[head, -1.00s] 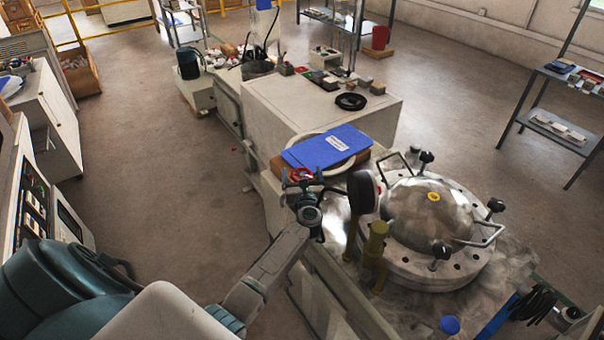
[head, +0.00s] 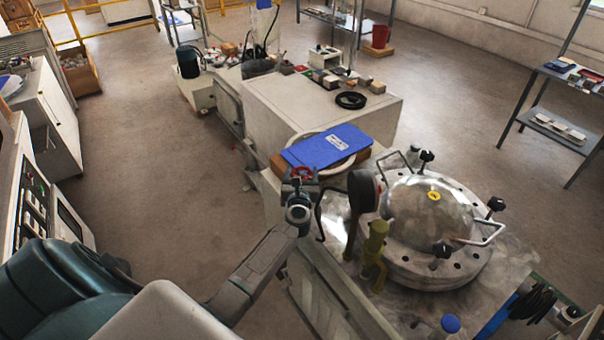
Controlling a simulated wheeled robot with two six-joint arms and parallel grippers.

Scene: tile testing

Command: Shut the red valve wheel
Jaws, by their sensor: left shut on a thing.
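The red valve wheel (head: 303,171) shows as a small red arc beside the bench, just left of the blue binder. My left gripper (head: 300,184) is at the wheel, shut on it, and covers most of its near side. My left wrist and forearm come up from below and hide the valve body. How far the wheel is turned cannot be told. My right gripper is not in view.
Open floor lies to the left.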

